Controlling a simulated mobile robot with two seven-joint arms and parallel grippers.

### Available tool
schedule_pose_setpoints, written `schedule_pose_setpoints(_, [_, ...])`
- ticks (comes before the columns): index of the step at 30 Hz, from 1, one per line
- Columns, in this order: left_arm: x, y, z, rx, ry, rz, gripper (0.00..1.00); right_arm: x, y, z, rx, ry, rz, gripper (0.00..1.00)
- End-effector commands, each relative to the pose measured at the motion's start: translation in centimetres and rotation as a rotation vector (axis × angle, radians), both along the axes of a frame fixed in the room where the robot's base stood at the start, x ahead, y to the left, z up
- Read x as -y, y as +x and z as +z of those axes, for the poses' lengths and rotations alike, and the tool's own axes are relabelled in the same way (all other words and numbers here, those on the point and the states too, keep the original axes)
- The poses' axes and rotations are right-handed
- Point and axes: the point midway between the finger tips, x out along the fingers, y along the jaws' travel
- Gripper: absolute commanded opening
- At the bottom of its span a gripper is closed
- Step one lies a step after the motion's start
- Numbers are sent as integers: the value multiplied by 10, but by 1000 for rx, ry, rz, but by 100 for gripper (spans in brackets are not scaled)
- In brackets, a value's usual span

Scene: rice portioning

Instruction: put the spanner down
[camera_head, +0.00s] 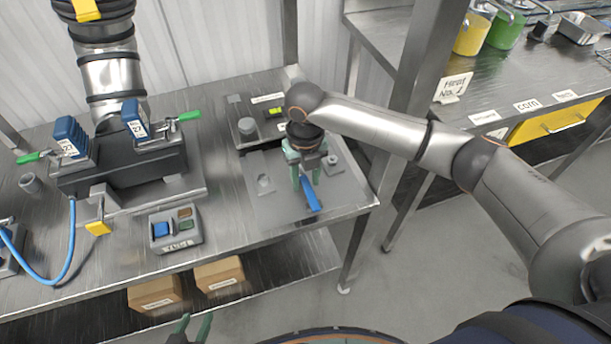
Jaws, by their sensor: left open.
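The spanner, a blue-handled tool (312,196), lies at the right part of the workbench on a grey plate (345,203). My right gripper (306,178) points down over its upper end. Its green fingers stand apart, one on each side of the blue handle's top, and look open. The spanner's far end is hidden under the gripper; whether the fingers touch it I cannot tell. My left gripper (190,330) shows only its green fingertips at the bottom edge, open and empty, in front of the bench.
A dark machine (125,170) with blue blocks and green handles stands on the left of the bench (225,215). A small button box (175,241) sits near the front edge. Cardboard boxes (219,274) lie on the lower shelf. A metal post and a second counter (480,95) stand right.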

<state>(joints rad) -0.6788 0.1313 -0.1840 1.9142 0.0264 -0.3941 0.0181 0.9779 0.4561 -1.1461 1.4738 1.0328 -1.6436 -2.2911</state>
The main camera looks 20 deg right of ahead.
Motion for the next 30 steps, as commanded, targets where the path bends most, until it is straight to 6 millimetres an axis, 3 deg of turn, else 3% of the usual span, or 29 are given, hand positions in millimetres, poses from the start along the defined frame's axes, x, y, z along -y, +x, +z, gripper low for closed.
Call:
schedule_pose_setpoints(3, [0, 0, 0, 0, 0, 0, 50, 0, 0, 0, 0, 0, 0, 54])
schedule_pose_setpoints(11, [0, 0, 0, 0, 0, 0, 50, 0, 0, 3, 1, 1, 0, 54])
schedule_pose_setpoints(18, [0, 0, 25, -1, 0, 0, 50, 0, 0, 35, 1, 1, -1, 54])
schedule_pose_setpoints(25, [0, 0, 20, 1, 0, 0, 50, -1, 1, 66, 2, 2, 0, 54])
schedule_pose_setpoints(30, [0, 0, 19, 0, 0, 0, 50, 0, 1, 77, 0, 0, -1, 54])
